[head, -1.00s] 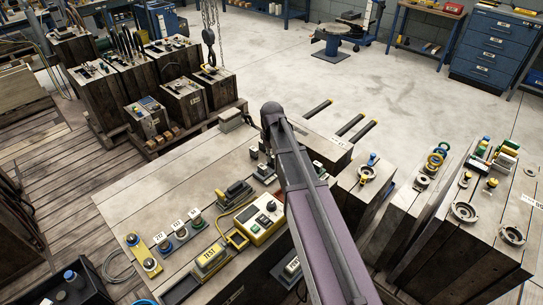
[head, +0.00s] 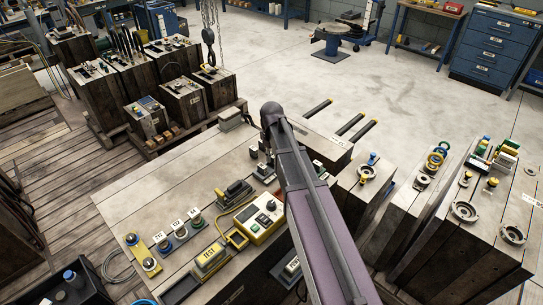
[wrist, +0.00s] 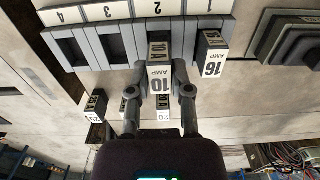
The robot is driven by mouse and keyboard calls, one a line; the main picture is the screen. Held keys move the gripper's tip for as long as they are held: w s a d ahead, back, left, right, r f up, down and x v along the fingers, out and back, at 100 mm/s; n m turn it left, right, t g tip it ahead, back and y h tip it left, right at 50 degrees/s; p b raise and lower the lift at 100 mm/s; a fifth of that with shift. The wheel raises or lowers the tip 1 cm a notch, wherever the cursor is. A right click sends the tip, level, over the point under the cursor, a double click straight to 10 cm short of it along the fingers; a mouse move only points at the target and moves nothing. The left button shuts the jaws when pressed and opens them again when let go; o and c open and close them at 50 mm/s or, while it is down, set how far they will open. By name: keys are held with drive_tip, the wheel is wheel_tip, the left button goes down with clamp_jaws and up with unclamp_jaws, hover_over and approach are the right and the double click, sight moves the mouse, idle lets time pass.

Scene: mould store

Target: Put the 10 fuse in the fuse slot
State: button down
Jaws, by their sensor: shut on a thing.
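In the wrist view my gripper (wrist: 160,88) is shut on the 10 fuse (wrist: 158,80), a white-faced block marked 10 AMP, with one finger on each side. The fuse lines up with position 2 of the grey fuse block (wrist: 90,68). Whether it is inside that slot or just in front of it, I cannot tell. The 16 fuse (wrist: 211,62) stands at position 1. The slots at positions 3 and 4 look dark and empty. In the head view my arm hides the gripper and the held fuse.
Loose fuses lie near my fingers in the wrist view, including one marked 25 (wrist: 94,106) and one marked 20 (wrist: 163,108). A dark grey housing (wrist: 293,38) is to the right. In the head view a yellow test box (head: 259,221) stands on the bench.

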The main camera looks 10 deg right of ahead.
drive_tip(key=shift+f+b, duration=0.85)
drive_tip(key=shift+f, duration=0.05)
idle(0.8)
drive_tip(key=shift+c, duration=2.3)
unclamp_jaws()
drive_tip(key=c, duration=0.4)
drive_tip(key=shift+o, duration=0.2)
drive_tip(key=shift+r+p, duration=0.85)
drive_tip(key=shift+r, duration=0.05)
drive_tip(key=shift+r+p, duration=2.9)
